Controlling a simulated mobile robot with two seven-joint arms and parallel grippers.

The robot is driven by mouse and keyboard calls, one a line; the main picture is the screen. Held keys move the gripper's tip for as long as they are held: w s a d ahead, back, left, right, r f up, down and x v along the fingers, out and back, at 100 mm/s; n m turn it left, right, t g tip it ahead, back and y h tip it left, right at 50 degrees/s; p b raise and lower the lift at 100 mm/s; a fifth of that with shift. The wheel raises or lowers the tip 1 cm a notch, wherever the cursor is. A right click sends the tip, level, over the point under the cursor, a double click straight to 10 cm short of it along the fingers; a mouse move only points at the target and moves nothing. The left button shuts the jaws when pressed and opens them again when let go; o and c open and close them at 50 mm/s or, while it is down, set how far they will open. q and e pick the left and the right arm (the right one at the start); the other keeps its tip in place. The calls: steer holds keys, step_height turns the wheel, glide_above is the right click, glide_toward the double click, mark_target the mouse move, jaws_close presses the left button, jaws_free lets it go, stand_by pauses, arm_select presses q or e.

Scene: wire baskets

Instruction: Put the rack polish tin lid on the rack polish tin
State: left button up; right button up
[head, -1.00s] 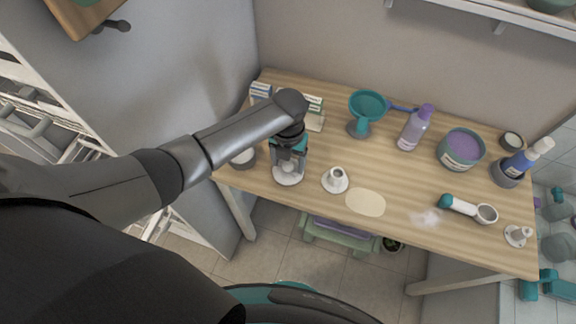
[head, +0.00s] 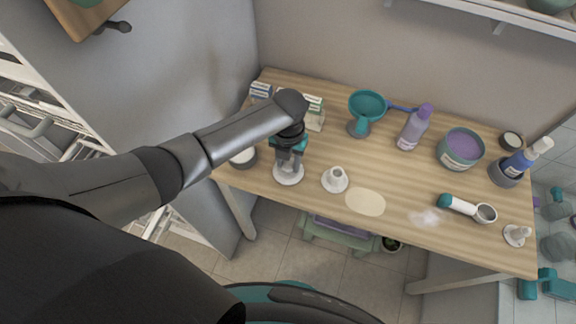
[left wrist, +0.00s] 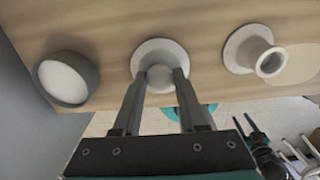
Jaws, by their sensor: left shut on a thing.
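A white round lid with a ball knob (head: 289,177) is at the left part of the wooden table, and its flat disc also shows in the left wrist view (left wrist: 151,50). My left gripper (head: 287,162) points down over it and is shut on the knob, with one finger (left wrist: 160,80) on each side. I cannot tell whether the disc touches the table. A grey round tin with a pale white inside (left wrist: 66,79), apparently the rack polish tin, stands to the left of the lid. In the head view the tin (head: 249,163) is partly hidden by my arm. My right gripper is not in view.
A white flanged piece with a hollow neck (head: 335,179) stands just right of the lid. A cream oval mat (head: 365,201), teal funnel (head: 367,105), purple bottle (head: 414,128), and tub (head: 461,150) stand farther right. Small boxes are behind my gripper. The table's front edge is close.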

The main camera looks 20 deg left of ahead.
mark_target(288, 164)
arm_select(q)
jaws_close()
steer(key=shift+r+p, duration=0.5)
stand_by(0.6)
steer(key=shift+r+p, duration=1.65)
steer(key=shift+p, duration=0.1)
steer(key=shift+r, duration=0.1)
step_height(288, 164, up, 4)
steer(key=p, duration=0.4)
steer(key=shift+w+a+f+n+b, duration=0.15)
steer(key=shift+a+f+n, duration=0.65)
steer(key=shift+a, duration=1.45)
steer(key=shift+a+f+n+b, duration=0.3)
steer(key=shift+a+n, duration=0.9)
steer(key=shift+a, duration=1.1)
steer(key=shift+w+a+f+n+b, duration=0.15)
steer(key=shift+a+f+n, duration=0.7)
steer(key=shift+a, duration=1.4)
